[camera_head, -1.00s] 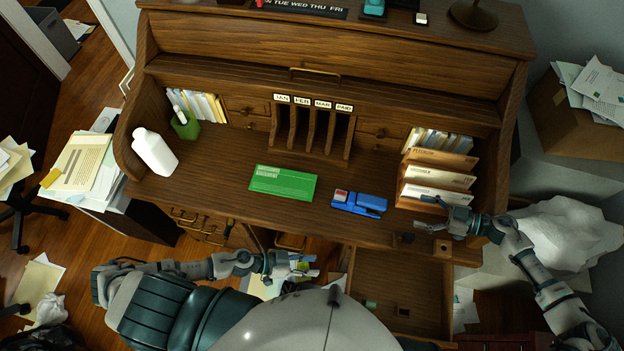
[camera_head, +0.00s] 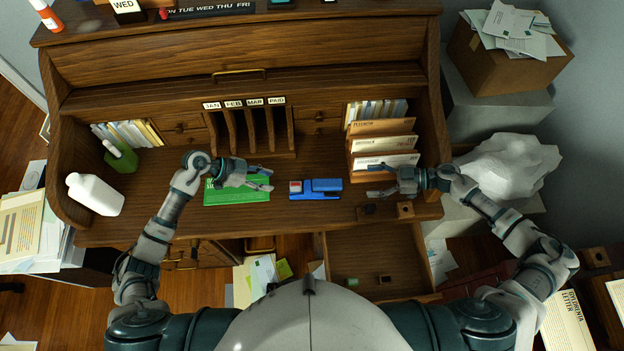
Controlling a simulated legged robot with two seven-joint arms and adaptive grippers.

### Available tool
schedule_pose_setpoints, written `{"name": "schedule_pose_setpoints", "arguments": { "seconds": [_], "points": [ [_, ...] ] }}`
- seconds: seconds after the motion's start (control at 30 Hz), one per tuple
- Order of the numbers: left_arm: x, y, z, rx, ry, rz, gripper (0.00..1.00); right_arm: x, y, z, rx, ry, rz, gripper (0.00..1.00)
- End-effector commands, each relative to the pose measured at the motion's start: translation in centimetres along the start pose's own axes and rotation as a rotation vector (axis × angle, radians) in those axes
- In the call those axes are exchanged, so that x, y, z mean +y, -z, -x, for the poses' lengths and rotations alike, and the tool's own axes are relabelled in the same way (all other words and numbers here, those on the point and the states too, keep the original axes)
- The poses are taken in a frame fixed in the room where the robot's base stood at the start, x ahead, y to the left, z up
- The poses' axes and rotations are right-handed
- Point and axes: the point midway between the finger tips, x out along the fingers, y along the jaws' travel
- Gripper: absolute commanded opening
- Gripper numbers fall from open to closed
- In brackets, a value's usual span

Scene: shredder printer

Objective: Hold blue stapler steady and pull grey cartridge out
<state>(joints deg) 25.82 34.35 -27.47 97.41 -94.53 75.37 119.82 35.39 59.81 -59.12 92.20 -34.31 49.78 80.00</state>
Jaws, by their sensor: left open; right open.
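The blue stapler (camera_head: 322,189) lies on the desk top near its front edge, right of the green card. A small grey and red part shows at its left end (camera_head: 296,187); I cannot tell whether this is the grey cartridge. My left gripper (camera_head: 268,179) is open and empty above the green card, a short way left of the stapler, with its fingers pointing right. My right gripper (camera_head: 370,181) is open and empty to the right of the stapler, in front of the letter rack, with its fingers pointing left. Neither gripper appears to touch the stapler.
The green card (camera_head: 236,196) lies partly under my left gripper. A letter rack (camera_head: 383,150) stands behind my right gripper. An open drawer (camera_head: 372,262) juts out below the desk front.

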Motion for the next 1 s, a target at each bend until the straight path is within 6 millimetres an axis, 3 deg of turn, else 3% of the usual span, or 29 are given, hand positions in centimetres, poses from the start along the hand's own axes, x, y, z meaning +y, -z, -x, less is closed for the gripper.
{"name": "schedule_pose_setpoints", "arguments": {
  "seconds": [0.6,0.8,1.0],
  "points": [
    [0.1,0.0,0.0,0.001,-0.001,0.0,0.42,-0.1,0.2,-12.9,0.003,0.003,0.001,0.78],
    [0.1,0.0,0.0,0.001,-0.001,-0.001,0.42,0.0,0.1,-15.3,0.002,0.001,0.001,0.78],
    [0.1,0.0,0.0,0.001,-0.001,-0.001,0.42,0.0,0.1,-16.1,0.001,0.001,0.001,0.78]
  ]
}}
